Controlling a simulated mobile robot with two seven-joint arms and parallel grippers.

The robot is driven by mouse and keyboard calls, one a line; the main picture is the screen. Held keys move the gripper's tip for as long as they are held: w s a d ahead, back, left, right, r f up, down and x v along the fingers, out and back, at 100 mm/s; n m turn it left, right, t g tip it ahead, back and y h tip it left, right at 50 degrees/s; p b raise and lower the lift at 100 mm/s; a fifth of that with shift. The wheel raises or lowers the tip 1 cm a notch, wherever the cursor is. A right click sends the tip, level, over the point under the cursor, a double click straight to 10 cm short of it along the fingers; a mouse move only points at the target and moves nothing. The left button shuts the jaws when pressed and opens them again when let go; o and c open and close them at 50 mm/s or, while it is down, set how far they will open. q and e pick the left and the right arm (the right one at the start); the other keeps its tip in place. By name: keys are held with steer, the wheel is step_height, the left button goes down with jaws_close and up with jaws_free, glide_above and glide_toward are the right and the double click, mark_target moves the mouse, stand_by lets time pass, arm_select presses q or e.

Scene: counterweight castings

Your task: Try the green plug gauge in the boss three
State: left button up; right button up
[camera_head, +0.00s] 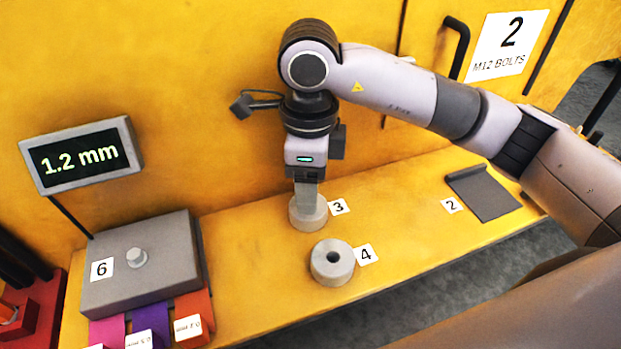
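Boss three (308,219) is a short grey cylinder on the yellow surface, with the label 3 to its right. My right gripper (307,200) points straight down over it, its fingers at or just inside the top of the boss. The fingers show edge-on as one grey strip, so I cannot tell whether they are open or shut. I see no green plug gauge; if one is between the fingers or in the boss, it is hidden. The bore of boss three is hidden by the fingers. My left gripper is not in view.
Boss four (320,272), with an open bore, stands just in front. A grey box (160,245) labelled 6, with a knob and coloured tabs, is at left below a display (80,157) reading 1.2 mm. A flat grey plate (487,195) lies right. The surface between is clear.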

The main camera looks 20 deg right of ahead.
steer(key=shift+w+d+f, duration=0.15)
steer(key=shift+d+f, duration=0.05)
step_height(320, 180, up, 8)
steer(key=shift+a+f, duration=0.1)
steer(key=shift+a, duration=0.05)
step_height(320, 180, up, 12)
steer(key=p, duration=0.8)
steer(key=shift+p, duration=0.35)
steer(key=shift+s+f, duration=0.1)
steer(key=shift+s, duration=0.1)
stand_by(1.4)
